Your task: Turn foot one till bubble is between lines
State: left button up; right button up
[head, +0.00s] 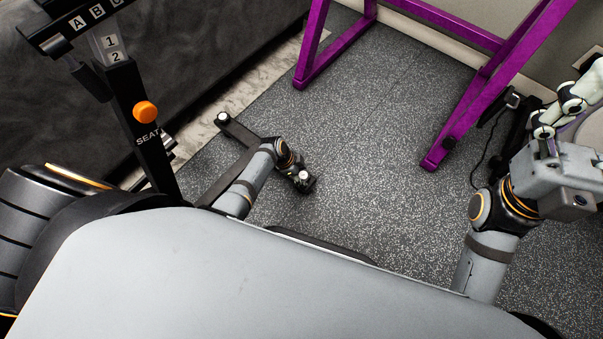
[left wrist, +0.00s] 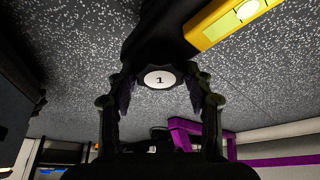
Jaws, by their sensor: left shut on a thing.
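Foot one, a round knob with a white cap marked "1" (left wrist: 160,79), sits between the fingers of my left gripper (left wrist: 160,100), which is shut on it. In the head view my left gripper (head: 298,176) is low at the near end of the bike's dark floor bar, and the white cap (head: 304,176) shows there. A yellow spirit level (left wrist: 218,28) lies close to the foot in the left wrist view.
A second white-capped foot (head: 222,118) is at the bar's far end. The bike's seat post (head: 140,120) with an orange knob stands at left. A purple frame (head: 465,120) stands on the speckled floor behind. The floor between (head: 375,130) is clear.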

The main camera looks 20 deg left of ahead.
pick_arm(q)
jog(key=o, duration=1.2)
jog(key=shift+c, duration=0.2)
jog(key=v, duration=1.2)
